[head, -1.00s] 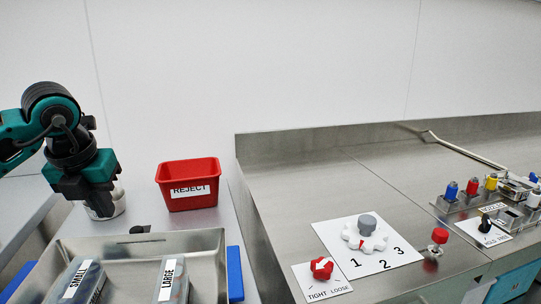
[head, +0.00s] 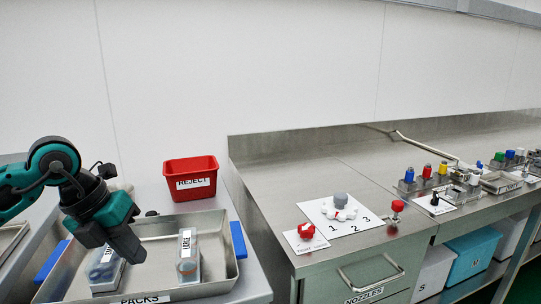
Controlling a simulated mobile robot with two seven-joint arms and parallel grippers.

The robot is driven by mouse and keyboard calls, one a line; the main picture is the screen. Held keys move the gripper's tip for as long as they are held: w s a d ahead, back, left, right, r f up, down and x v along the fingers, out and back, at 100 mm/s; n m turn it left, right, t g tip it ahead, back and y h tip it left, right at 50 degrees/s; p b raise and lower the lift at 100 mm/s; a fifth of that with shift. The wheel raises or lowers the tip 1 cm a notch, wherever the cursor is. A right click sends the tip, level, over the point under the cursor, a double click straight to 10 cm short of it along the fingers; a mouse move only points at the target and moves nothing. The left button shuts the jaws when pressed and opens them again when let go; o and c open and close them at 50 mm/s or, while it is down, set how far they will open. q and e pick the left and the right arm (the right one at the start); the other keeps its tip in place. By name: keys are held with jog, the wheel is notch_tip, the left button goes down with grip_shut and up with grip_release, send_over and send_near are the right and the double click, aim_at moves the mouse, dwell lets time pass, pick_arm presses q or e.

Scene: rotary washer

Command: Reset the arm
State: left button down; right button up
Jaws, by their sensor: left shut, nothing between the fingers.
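My left gripper (head: 126,246) comes in from the left in the head view. It is shut and empty, pointing down above the steel PACKS tray (head: 165,222). Its fingertips are beside and above a pack (head: 103,272) in the tray's left part; a gap cannot be judged exactly. A second pack (head: 188,262) stands in the tray's right part, clear of the gripper. My right gripper is not in view.
A red REJECT bin (head: 190,180) stands behind the tray. On the steel counter to the right are a red knob (head: 306,231), a white numbered dial (head: 339,210) and a red-topped post (head: 397,206). Colored nozzles stand farther right.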

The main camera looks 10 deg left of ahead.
pick_arm(q)
jog(key=s+d+r+n+t+h+p, duration=0.1)
jog(key=d+n+t+h+p, duration=0.2)
jog(key=d+h, duration=0.6)
jog(key=d+r+n+t+h+p, duration=0.25)
jog(key=d+n+h, duration=0.3)
jog(key=d, duration=0.55)
jog(key=s+a+f+n+t+y+p, duration=0.1)
jog(key=a+f+n+t+y, duration=0.25)
jog(key=f+n+y, duration=0.45)
jog(key=a+f+n+t+y+p, duration=0.1)
jog(key=a+f+n+t+y, duration=0.35)
jog(key=n, duration=0.55)
jog(key=s+f+n+g+y, duration=0.3)
jog(key=s+f+n+g, duration=0.2)
jog(key=s+f, duration=0.5)
notch_tip(320, 180, down, 3)
jog(key=shift+d+r+p, duration=0.1)
jog(key=shift+d+p, duration=0.1)
jog(key=shift+p, duration=0.25)
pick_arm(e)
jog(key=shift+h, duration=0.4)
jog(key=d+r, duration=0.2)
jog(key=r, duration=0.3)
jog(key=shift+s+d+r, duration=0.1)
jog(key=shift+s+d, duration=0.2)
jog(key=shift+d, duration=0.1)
pick_arm(q)
jog(key=shift+g, duration=0.25)
